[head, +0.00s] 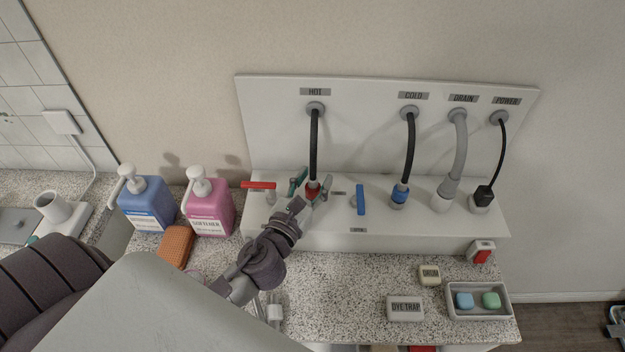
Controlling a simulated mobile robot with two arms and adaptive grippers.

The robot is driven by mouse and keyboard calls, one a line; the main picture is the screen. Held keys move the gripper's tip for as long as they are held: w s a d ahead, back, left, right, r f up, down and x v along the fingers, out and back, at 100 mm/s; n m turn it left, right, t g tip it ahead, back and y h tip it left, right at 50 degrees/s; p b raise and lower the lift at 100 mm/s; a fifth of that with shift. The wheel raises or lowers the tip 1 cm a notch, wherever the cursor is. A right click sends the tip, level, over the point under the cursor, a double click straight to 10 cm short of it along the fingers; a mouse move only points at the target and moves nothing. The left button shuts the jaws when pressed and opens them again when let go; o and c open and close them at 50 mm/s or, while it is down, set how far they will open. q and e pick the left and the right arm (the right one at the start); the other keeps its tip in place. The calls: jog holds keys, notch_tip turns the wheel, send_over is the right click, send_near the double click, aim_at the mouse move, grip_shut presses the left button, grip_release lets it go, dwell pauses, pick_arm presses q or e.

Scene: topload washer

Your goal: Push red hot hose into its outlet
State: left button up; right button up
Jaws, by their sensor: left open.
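The hot hose (314,145) is black and hangs from the wall panel under the HOT label. Its red end collar (312,188) is low, at the top of the white ledge. My left gripper (311,184) reaches up from below. Its fingers are open, one on each side of the red collar. I cannot tell whether they touch it. The hot outlet under the collar is hidden by the collar and gripper, so I cannot tell how far in the hose sits. My right gripper is not in view.
A red valve handle (259,185) is close left of the gripper; a blue one (361,199) is to its right. The cold hose (409,150), drain hose (456,150) and power cord (499,150) stand further right. Blue (147,205) and pink (209,210) bottles stand left.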

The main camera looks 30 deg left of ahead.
pick_arm(q)
jog(key=shift+s, duration=0.1)
jog(key=s, duration=1.1)
jog(key=shift+s+d, duration=0.35)
jog(key=shift+s, duration=0.05)
